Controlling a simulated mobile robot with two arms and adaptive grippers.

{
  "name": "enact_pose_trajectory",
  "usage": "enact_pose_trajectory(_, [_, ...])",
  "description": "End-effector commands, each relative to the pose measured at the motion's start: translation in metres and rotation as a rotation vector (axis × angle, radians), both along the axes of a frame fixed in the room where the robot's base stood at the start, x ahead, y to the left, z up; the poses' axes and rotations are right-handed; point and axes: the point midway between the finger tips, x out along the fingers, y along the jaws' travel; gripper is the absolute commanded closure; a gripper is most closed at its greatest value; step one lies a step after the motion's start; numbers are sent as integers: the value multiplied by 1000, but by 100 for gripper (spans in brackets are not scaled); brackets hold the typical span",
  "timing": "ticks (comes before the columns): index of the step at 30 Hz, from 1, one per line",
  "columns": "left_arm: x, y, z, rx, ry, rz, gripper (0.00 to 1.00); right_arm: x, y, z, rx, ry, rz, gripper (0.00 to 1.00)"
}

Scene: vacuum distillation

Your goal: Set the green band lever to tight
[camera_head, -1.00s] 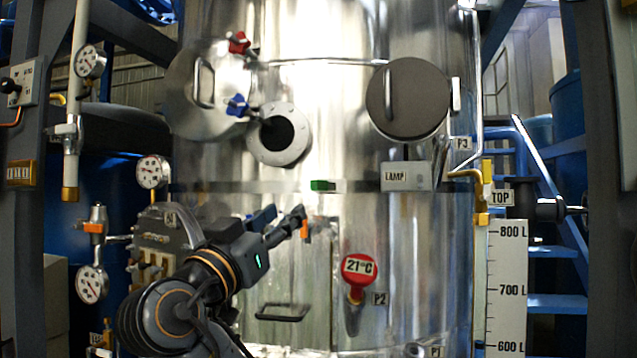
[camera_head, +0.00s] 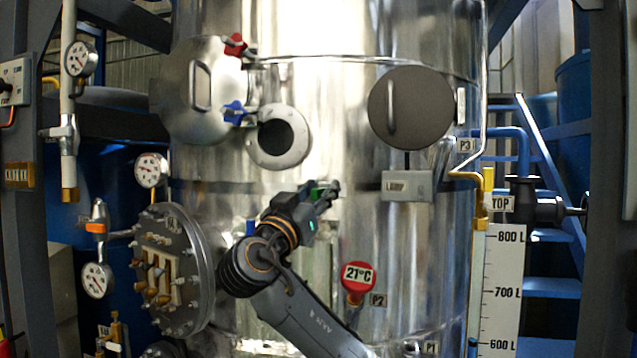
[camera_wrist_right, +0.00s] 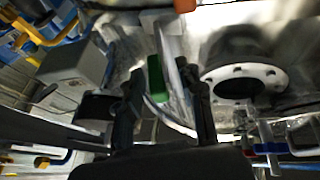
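The green band lever (camera_head: 314,185) sits on the tank's horizontal band, mostly hidden behind my right gripper in the head view. It shows as a green block in the right wrist view (camera_wrist_right: 156,77), between the two dark fingers and beyond them. My right gripper (camera_head: 331,189) is at the lever's place in the head view. Its fingers stand apart in the wrist view (camera_wrist_right: 164,103), with no object clearly held between them. I cannot tell whether a finger touches the lever. My left gripper is not in view.
The grey LAMP box (camera_head: 407,186) is on the band to the right. The red 21°C gauge (camera_head: 358,277) juts out below. A round flanged port (camera_head: 278,137) and a hatch with red and blue knobs (camera_head: 203,88) are above left. A flanged panel (camera_head: 170,270) stands lower left.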

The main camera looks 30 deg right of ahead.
Motion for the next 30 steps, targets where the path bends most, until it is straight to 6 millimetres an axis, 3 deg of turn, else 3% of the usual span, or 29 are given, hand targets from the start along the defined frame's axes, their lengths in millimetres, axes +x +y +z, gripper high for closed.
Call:
enact_pose_trajectory(7, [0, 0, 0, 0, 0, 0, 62, 0, -1, 0, 0, 0, 0, 62])
enact_pose_trajectory(13, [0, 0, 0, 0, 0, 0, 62, 0, -1, 0, 0, 0, 0, 100])
enact_pose_trajectory(30, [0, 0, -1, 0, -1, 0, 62, 2, -1, 0, 0, 0, -5, 100])
